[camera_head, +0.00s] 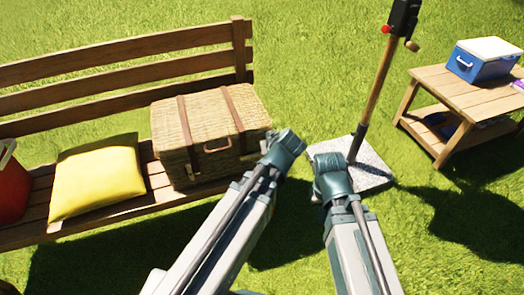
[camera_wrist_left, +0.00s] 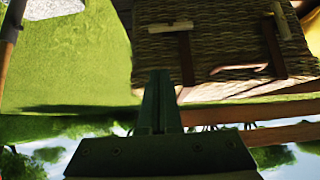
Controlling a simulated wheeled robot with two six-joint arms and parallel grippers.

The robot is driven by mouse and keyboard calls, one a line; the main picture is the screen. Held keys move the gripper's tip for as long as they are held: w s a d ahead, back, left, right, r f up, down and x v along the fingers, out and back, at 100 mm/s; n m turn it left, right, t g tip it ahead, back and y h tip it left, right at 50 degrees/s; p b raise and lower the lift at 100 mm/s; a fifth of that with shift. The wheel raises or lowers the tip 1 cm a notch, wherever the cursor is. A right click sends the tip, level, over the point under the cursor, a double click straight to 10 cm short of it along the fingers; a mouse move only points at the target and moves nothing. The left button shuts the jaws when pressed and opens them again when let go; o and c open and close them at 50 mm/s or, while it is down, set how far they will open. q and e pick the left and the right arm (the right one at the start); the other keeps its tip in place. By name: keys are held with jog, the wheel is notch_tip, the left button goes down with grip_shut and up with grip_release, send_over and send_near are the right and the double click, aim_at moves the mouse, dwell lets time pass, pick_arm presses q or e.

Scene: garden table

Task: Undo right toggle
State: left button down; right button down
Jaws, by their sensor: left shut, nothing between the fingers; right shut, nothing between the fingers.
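A wicker basket (camera_head: 208,118) with two brown straps stands closed on the wooden bench. In the left wrist view, which is upside down, the basket (camera_wrist_left: 222,45) fills the upper right. The right toggle (camera_wrist_left: 170,27), a pale peg, lies crosswise over its strap (camera_wrist_left: 186,58). The left toggle (camera_wrist_left: 285,20) lies steeply slanted at its strap. My left gripper (camera_wrist_left: 158,82) is shut and empty, close to the basket's right front and apart from the right toggle. My right gripper (camera_head: 331,170) is shut and empty, right of the basket; its fingertips are hard to see.
A yellow cushion (camera_head: 96,178) and a red container (camera_head: 13,188) are on the bench (camera_head: 120,82), left of the basket. A post on a stone base (camera_head: 376,176) stands behind my right gripper. A side table (camera_head: 455,95) holds a blue cooler (camera_head: 480,66). Grass surrounds everything.

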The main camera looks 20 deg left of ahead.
pick_arm(q)
jog(key=b, duration=0.7)
send_over(259, 152)
jog(key=s+d, duration=0.1)
jog(key=s, duration=0.2)
notch_tip(259, 152, down, 7)
jog(key=shift+w+f+b, duration=0.2)
jog(key=shift+f+b, duration=0.65)
jog(key=shift+f, duration=0.2)
jog(key=shift+f+b, duration=0.9)
